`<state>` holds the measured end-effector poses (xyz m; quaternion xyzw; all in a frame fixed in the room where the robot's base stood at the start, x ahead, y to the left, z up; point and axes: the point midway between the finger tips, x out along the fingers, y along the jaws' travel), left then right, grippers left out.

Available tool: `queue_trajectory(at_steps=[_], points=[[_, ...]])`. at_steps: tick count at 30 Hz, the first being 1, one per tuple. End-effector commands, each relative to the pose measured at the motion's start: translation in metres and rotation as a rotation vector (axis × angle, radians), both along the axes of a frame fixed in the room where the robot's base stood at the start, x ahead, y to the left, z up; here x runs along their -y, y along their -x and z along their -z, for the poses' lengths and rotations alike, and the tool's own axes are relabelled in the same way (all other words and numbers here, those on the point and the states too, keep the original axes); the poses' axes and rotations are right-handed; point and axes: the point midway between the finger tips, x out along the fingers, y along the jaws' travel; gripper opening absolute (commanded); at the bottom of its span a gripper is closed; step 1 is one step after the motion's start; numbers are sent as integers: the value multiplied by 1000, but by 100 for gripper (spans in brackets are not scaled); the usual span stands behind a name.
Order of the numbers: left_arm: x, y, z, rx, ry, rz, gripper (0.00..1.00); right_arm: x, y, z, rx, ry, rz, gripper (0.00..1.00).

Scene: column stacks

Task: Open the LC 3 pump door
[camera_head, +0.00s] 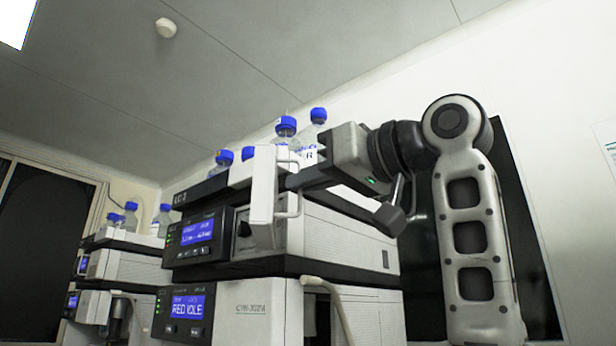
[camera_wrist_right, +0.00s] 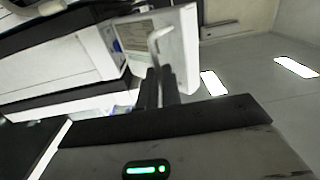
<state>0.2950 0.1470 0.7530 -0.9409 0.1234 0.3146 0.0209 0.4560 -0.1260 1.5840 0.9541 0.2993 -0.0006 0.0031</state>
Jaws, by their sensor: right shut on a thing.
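The LC 3 stack carries an LC-3 label on its dark top tray (camera_head: 200,190). Its pump door (camera_head: 263,190) is a white panel standing out at an angle from the pump module's front, beside the blue display. My right gripper (camera_head: 290,183) is shut on the door's white bar handle (camera_head: 294,212). In the right wrist view the dark fingers (camera_wrist_right: 160,88) close around the lower part of the handle (camera_wrist_right: 157,42), with the door (camera_wrist_right: 180,45) behind it. The fingers partly hide the handle. My left gripper is not in view.
Bottles with blue caps (camera_head: 285,126) stand on top of the stack, close to my right wrist. A lower module (camera_head: 255,310) with a blue display and a pale tube (camera_head: 330,295) sits below. Another similar stack (camera_head: 110,265) stands at the left.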

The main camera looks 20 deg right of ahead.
Motion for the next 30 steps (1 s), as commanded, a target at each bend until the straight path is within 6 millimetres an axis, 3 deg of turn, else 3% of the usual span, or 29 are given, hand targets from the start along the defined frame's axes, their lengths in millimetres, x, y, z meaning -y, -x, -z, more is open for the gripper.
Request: queue_trajectory(at_steps=[3,6,19,30], points=[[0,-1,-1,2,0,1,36,3,-2,-4,7,-13,10,0],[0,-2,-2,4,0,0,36,3,-2,-4,5,-12,10,28],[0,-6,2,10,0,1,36,7,8,-1,8,-7,5,28],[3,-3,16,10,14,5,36,55,76,0,9,-10,8,28]])
